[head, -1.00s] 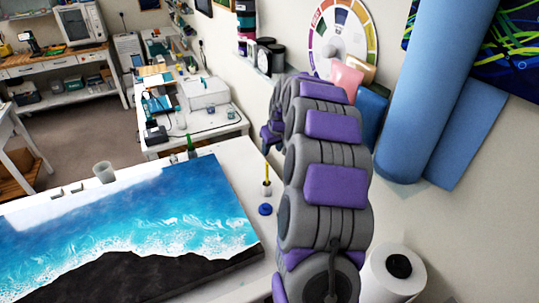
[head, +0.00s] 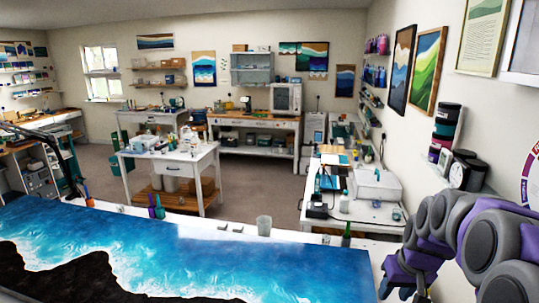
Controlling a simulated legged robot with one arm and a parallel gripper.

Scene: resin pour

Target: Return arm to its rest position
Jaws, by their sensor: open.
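My arm, grey with purple pads, enters at the right edge of the head view and curves down at its far end. My gripper (head: 404,286) is at the low end of the arm, by the right edge of the painted panel. It is small and partly dark here, with its jaws open, and I see nothing held in it. The blue, white and black ocean resin panel (head: 215,262) lies on the near table, left of my gripper.
A translucent cup (head: 264,226) and a green-topped bottle (head: 346,234) stand along the panel's far edge. A white side table (head: 365,210) with a white box (head: 376,186) is beyond. A white cart (head: 170,160) stands mid-room. Dark jars (head: 447,125) are by the right wall. Grey floor is open between.

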